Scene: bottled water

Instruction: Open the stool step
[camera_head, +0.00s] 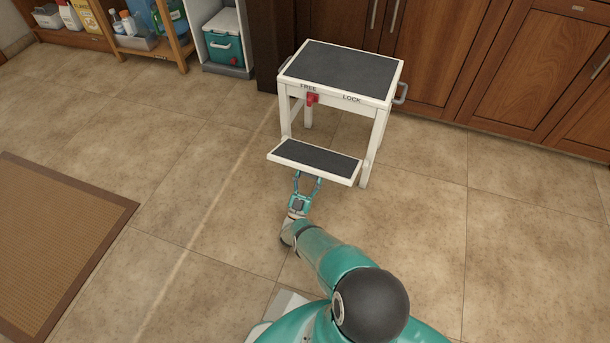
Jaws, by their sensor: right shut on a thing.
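The white step stool (342,97) with a dark top stands upright on the tiled floor in front of the wooden cabinets. Its lower step (315,160), white-edged with a dark pad, sticks out from the front of the stool toward me. A red latch (312,98) on the stool's front sits by the word FREE, with LOCK printed to its right. My right gripper (308,180) is shut on the front edge of the lower step; its fingertips are partly hidden under the step. My left gripper is not in view.
Wooden cabinets (500,60) stand close behind the stool. A shelf with bottles (127,22) and a teal cooler (223,47) are at the back left. A brown mat (55,235) lies on the left. The floor around the stool's front is clear.

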